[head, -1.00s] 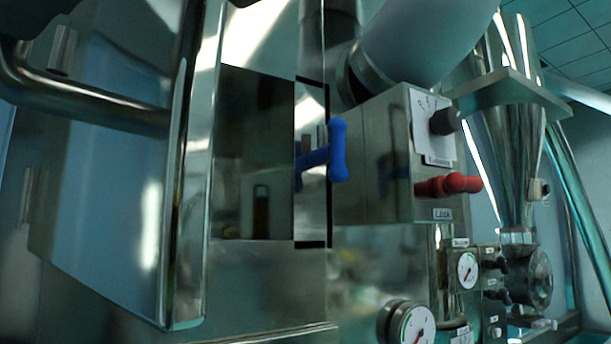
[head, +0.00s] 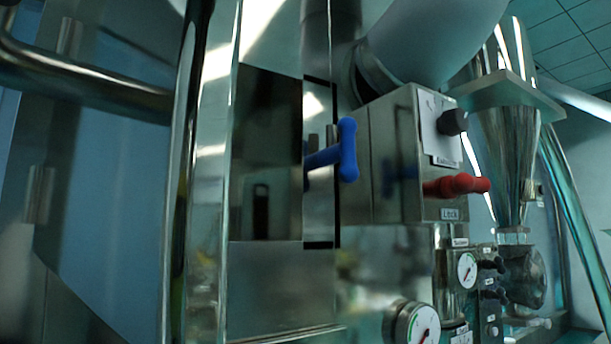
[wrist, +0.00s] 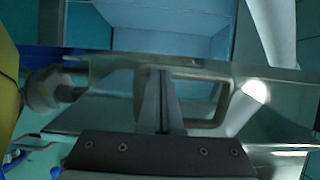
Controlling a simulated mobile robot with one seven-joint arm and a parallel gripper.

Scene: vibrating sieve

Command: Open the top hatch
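A large shiny metal panel, which looks like the hatch door (head: 120,210), stands at the left of the head view, near the camera. A thick bent metal bar handle (head: 85,85) runs across its upper part. In the wrist view, a rectangular loop handle (wrist: 236,100) lies across a shiny metal surface. My gripper (wrist: 160,80) is in the wrist view with its two fingers side by side, seemingly shut with nothing seen between them. The fingers overlap the loop in the picture; I cannot tell whether they touch it. My gripper is not visible in the head view.
Gauges (head: 420,325) sit below. A steel cone hopper (head: 505,150) stands right. A yellow part (wrist: 8,90) edges the wrist view.

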